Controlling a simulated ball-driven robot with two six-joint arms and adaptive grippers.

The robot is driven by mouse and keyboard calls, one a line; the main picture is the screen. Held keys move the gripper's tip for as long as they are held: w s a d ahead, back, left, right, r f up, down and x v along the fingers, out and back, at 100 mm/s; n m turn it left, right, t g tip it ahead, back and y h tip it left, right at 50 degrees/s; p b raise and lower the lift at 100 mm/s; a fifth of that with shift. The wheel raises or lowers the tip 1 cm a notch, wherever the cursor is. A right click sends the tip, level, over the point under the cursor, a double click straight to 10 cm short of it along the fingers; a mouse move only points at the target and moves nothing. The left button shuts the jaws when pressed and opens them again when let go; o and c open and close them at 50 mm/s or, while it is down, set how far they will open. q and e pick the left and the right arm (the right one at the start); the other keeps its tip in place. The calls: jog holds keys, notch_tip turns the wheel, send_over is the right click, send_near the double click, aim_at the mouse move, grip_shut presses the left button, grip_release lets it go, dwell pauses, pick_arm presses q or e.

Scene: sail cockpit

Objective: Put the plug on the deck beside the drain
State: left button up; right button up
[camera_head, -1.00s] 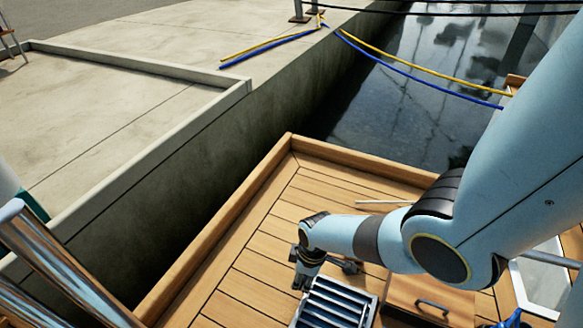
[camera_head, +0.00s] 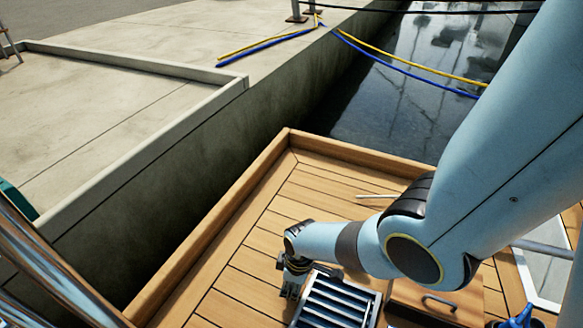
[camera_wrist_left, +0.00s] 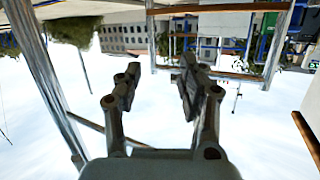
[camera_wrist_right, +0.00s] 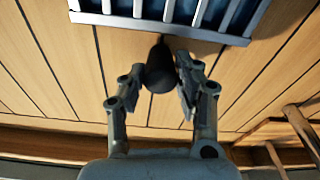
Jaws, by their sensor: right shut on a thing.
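The plug is a dark, rounded piece (camera_wrist_right: 160,72) between the fingers of my right gripper (camera_wrist_right: 157,90) in the right wrist view. The gripper is shut on it. In the head view my right gripper (camera_head: 290,288) points down just left of the drain, a slatted metal grate (camera_head: 338,302) set in the wooden deck (camera_head: 240,270). The grate also shows at the top of the right wrist view (camera_wrist_right: 170,12), with the plug's tip near its edge. Whether the plug touches the deck I cannot tell. My left gripper (camera_wrist_left: 157,88) is open and empty, seen only in the left wrist view.
Bare planks lie left of and beyond the drain, bounded by a raised wooden edge (camera_head: 205,230). A hatch with a dark handle (camera_head: 438,302) is right of the drain. Chrome rails (camera_head: 50,260) stand at the left. Beyond the edge are water and a concrete quay (camera_head: 110,100).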

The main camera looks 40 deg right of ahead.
pick_arm(q)
jog(key=shift+w+r+t, duration=0.3)
jog(key=shift+r, duration=0.2)
pick_arm(e)
jog(key=shift+f, duration=0.1)
pick_arm(q)
jog(key=shift+w+d+r, duration=0.1)
jog(key=shift+w+r, duration=0.2)
jog(key=shift+r, duration=0.2)
pick_arm(e)
jog(key=shift+f, duration=0.1)
pick_arm(q)
jog(key=shift+t, duration=0.3)
jog(key=shift+w+r, duration=0.2)
pick_arm(e)
jog(key=o, duration=1)
jog(key=shift+o, duration=0.2)
